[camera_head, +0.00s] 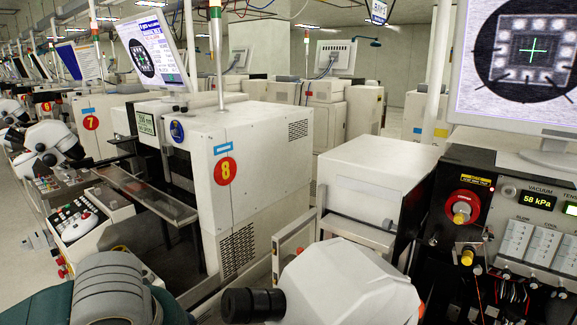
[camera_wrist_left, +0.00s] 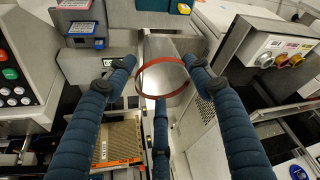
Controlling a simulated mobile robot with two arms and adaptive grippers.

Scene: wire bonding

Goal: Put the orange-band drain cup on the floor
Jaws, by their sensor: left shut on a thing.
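The orange-band drain cup (camera_wrist_left: 163,78) shows in the left wrist view as a pale grey round form with a thin orange-red band. My left gripper (camera_wrist_left: 160,84) has its dark blue padded fingers closed around it, one on each side and one below in the picture. The cup's lower part is hard to make out, and I cannot tell its height above the floor. The cup and left gripper are not seen in the head view. A bit of pale floor (camera_head: 28,205) shows there at the far left. My right gripper is in neither view.
In the head view a white machine marked 8 (camera_head: 250,180) stands left of centre. A microscope (camera_head: 345,285) fills the front. In the wrist view a brown slotted block (camera_wrist_left: 118,138) sits below left.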

